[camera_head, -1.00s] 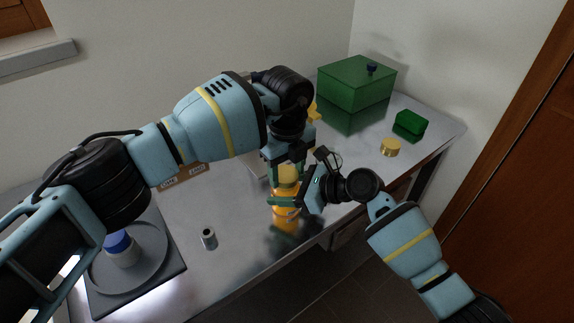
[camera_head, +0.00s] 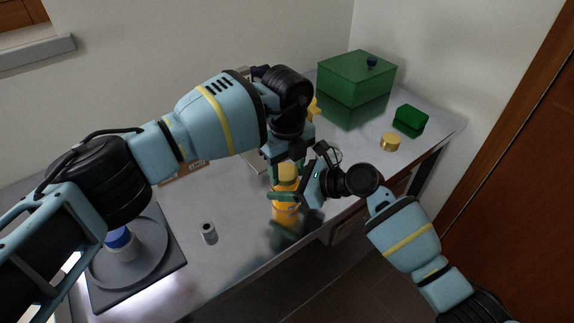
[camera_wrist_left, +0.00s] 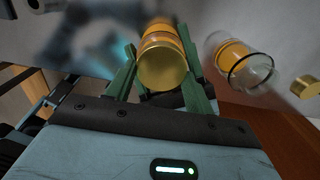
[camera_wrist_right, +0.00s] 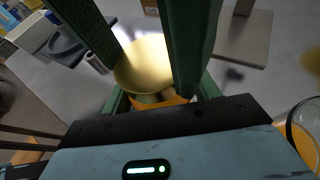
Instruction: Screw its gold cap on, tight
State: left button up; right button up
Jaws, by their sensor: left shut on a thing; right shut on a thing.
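An orange jar (camera_head: 285,196) is upright near the table's front edge. My right gripper (camera_head: 290,199) is shut on its body from the right. A gold cap (camera_head: 287,172) sits on top of the jar. My left gripper (camera_head: 288,160) reaches down from above and is shut on the cap. In the left wrist view the round gold cap (camera_wrist_left: 165,66) lies between the green fingers, with orange behind it. The right wrist view also shows the cap (camera_wrist_right: 145,62) above the orange body. Fingers hide part of both, and I cannot tell how far the cap is threaded.
Another gold cap (camera_head: 390,142), a small green box (camera_head: 410,120) and a large green box (camera_head: 355,82) stand at the right. A small grey cylinder (camera_head: 208,233) stands front left, near a dark round plate (camera_head: 158,262). A clear-rimmed orange jar (camera_wrist_left: 240,62) is nearby.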

pick_arm(q)
jog(key=shift+f, duration=0.25)
jog(key=o, duration=0.6)
pick_arm(e)
grip_shut()
pick_arm(q)
jog(key=o, duration=0.3)
pick_arm(e)
jog(key=shift+s, duration=0.1)
pick_arm(q)
jog(key=shift+o, duration=0.2)
jog(key=shift+r, duration=0.1)
pick_arm(e)
jog(key=shift+a, duration=0.1)
pick_arm(q)
jog(key=shift+r, duration=2.2)
jog(key=shift+c, duration=0.3)
jog(key=shift+w+a+r+n, duration=0.1)
jog(key=shift+a+r+n, duration=0.05)
jog(key=shift+r+n, duration=0.85)
jog(key=shift+w+a+r+n, duration=0.1)
jog(key=shift+r+n, duration=0.6)
jog(key=shift+n, duration=0.6)
